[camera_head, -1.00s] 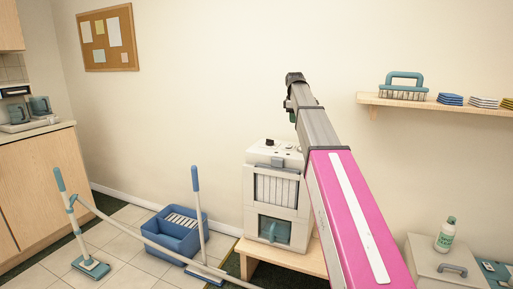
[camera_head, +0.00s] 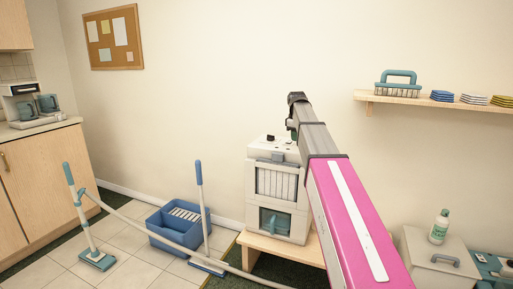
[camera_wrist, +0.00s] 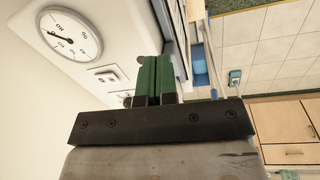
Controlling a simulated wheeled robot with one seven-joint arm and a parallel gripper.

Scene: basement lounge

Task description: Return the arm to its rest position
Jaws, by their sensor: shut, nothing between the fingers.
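My arm, pink and grey, reaches up and forward in the head view, with the dark wrist end in front of the wall. My gripper (camera_wrist: 154,80) shows in the wrist view with its green fingers together and nothing between them. In the head view the fingers are mostly hidden by the wrist. A white and grey machine (camera_head: 279,190) with a teal-fronted opening stands on a low wooden bench (camera_head: 292,248), partly behind my arm. The wrist view shows the machine's pale panel with a round dial (camera_wrist: 70,34) beside the fingers. I cannot tell the exact gap between them.
A blue mop bucket (camera_head: 172,228) and mops stand on the tiles to the left. A bottle (camera_head: 439,227) stands on a grey bin (camera_head: 432,262). Wooden cabinets (camera_head: 45,185) are at left.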

